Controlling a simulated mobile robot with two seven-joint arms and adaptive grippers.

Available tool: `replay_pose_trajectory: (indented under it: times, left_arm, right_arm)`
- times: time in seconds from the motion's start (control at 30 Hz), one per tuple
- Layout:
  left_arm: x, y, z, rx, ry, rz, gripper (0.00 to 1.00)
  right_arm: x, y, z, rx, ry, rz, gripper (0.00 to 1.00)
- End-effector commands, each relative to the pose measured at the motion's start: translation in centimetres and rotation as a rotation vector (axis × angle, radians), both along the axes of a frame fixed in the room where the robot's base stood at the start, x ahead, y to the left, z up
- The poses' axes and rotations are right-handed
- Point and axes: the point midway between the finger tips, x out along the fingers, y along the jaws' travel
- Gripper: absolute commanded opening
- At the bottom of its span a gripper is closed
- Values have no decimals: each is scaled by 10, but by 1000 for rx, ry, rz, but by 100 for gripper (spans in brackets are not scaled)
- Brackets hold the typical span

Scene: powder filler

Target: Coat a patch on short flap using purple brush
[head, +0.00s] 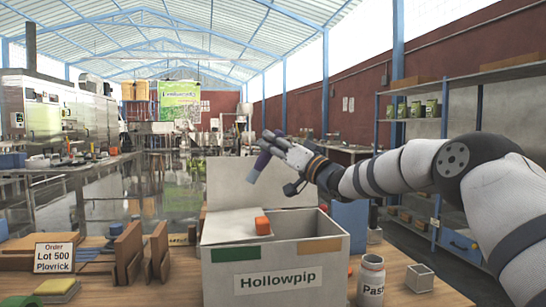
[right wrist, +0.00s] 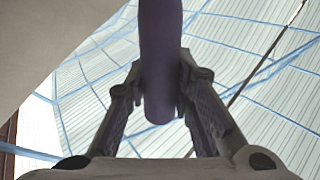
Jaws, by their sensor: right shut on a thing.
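My right gripper (head: 274,145) is shut on the purple brush (head: 261,163), above and behind the open carton. In the right wrist view the brush's rounded purple handle (right wrist: 160,60) sits between the two fingers; its bristles cannot be made out. The grey carton (head: 222,284), labelled Hollowpip, stands on the table with its tall back flap (head: 228,185) raised. A jar marked Paste (head: 371,283) stands right of the carton. My left gripper is out of view.
A small grey open cup (head: 420,278) stands right of the jar. Shelving (head: 460,90) stands at the right.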

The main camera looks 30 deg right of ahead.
Motion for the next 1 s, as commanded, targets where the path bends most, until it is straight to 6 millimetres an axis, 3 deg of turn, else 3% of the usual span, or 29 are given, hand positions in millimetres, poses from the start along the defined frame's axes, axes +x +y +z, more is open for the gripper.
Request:
replay_pose_trajectory:
  times: [0.17,0.57,0.8,1.0]
  left_arm:
    - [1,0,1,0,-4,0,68]
    - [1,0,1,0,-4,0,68]
    - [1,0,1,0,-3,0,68]
    - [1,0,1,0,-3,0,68]
  right_arm:
    - [0,1,20,-1,-2,0,0]
    - [1,1,25,0,0,0,0]
    - [1,3,50,-2,-2,0,0]
    - [1,2,52,1,2,0,0]
